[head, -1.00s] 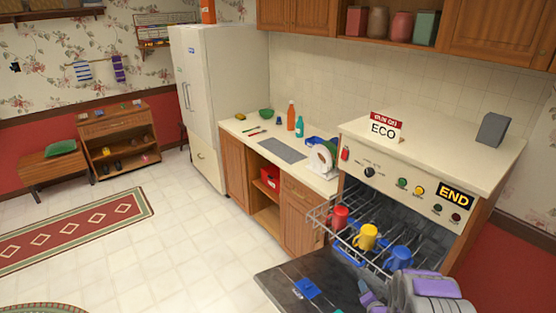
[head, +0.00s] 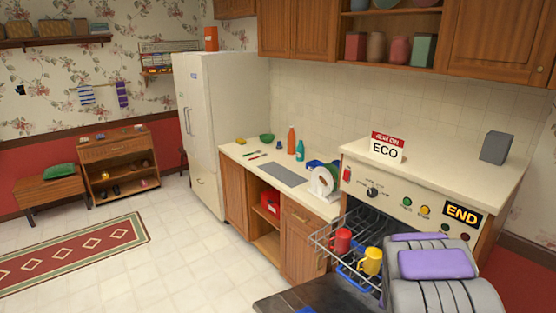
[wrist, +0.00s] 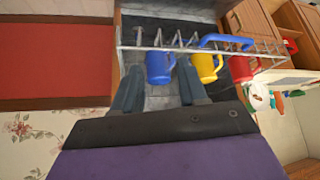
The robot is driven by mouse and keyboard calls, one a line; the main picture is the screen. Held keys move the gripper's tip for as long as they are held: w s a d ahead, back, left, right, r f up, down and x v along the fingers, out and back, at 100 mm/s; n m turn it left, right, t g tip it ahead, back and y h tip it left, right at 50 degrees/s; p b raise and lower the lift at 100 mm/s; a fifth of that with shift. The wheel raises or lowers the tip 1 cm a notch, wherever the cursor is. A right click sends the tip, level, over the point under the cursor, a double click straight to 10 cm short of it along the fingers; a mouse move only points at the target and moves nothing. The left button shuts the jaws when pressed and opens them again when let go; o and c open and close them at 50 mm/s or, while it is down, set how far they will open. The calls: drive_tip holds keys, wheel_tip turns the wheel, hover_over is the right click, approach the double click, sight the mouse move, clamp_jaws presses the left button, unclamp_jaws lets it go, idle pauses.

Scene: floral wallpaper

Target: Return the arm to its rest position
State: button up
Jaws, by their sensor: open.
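My gripper (wrist: 160,68) is open in the wrist view, its two dark fingers apart. A blue mug (wrist: 159,70) shows in the gap between the fingertips; I cannot tell whether they touch it. A yellow mug (wrist: 208,67) and a red mug (wrist: 241,68) stand beside it along the wire rack (wrist: 130,48). In the head view my grey and purple arm (head: 436,265) fills the lower right and hides the blue mug. The red mug (head: 341,240) and yellow mug (head: 370,261) show on the rack there. My fingers are hidden in the head view.
The dishwasher's dark door (head: 290,300) is folded down and its rack (head: 322,236) is out. The counter (head: 237,149) holds bottles, a green bowl and a plate rack. Open tiled floor (head: 180,240) lies to the left.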

drive_tip(key=s+a+r+n+g+y+b, duration=0.1)
drive_tip(key=s+a, duration=0.5)
drive_tip(key=s, duration=0.6)
drive_tip(key=s+a+r+n+g+y+b, duration=0.1)
drive_tip(key=s+a+r, duration=0.5)
drive_tip(key=s, duration=0.7)
drive_tip(key=s+a+r+n+g+y+b, duration=0.1)
drive_tip(key=s+a+r+n+g+b, duration=0.2)
drive_tip(key=s+a, duration=0.5)
drive_tip(key=s+r+n+g, duration=0.1)
drive_tip(key=s+g, duration=0.1)
drive_tip(key=s, duration=0.3)
drive_tip(key=shift+a+g+y+b, duration=0.15)
drive_tip(key=shift+g+y+b, duration=0.15)
drive_tip(key=shift+b, duration=0.05)
